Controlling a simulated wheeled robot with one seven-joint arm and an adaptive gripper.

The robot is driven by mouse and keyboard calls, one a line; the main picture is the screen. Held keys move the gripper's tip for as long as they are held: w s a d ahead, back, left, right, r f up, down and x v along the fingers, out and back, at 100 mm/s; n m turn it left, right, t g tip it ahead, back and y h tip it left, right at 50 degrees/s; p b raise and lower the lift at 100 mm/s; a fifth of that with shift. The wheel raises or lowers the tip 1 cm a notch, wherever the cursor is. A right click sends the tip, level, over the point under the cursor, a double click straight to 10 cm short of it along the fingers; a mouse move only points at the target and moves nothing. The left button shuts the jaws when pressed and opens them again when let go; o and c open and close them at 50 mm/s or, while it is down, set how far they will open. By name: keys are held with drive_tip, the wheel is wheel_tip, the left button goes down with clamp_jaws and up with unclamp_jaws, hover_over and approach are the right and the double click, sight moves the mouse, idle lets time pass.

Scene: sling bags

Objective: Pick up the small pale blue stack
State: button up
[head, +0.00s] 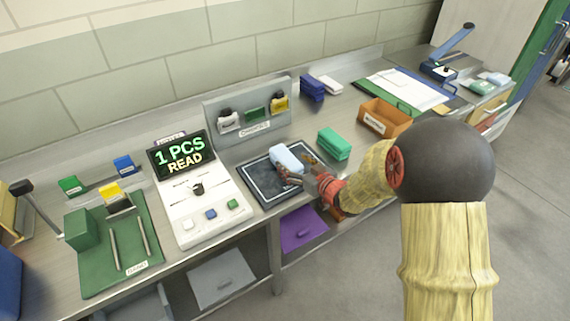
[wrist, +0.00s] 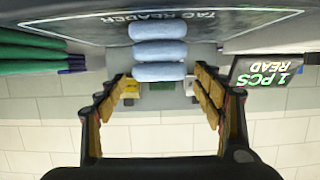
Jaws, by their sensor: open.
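The small pale blue stack (head: 287,157) stands on the dark mat (head: 257,185) of the tag reader on the steel counter. In the wrist view, which appears upside down, the stack (wrist: 158,51) shows as three rounded, folded layers. My gripper (head: 299,171) is at the near right side of the stack in the head view. Its fingers (wrist: 160,78) are spread wide, one on each side of the stack's line, with nothing held. Whether the fingertips reach past the stack's near face is hard to tell.
A green stack (head: 334,144) stands close to the right of my gripper, with an orange bin (head: 385,118) beyond. The reader console (head: 203,205) with its "1 PCS READ" display (head: 181,155) is left of the mat. A grey rack (head: 249,109) stands behind.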

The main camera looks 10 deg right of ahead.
sight(286, 159)
drive_tip(key=b+x, duration=0.1)
drive_tip(key=x, duration=0.1)
drive_tip(key=f+b+x, duration=0.1)
drive_tip(key=x, duration=0.1)
drive_tip(key=shift+w+a, duration=0.1)
drive_tip(key=shift+a, duration=0.05)
drive_tip(key=shift+w+a, duration=0.1)
drive_tip(key=shift+w, duration=0.4)
drive_tip(key=c, duration=0.3)
drive_tip(key=c, duration=1)
drive_tip(key=shift+c, duration=0.4)
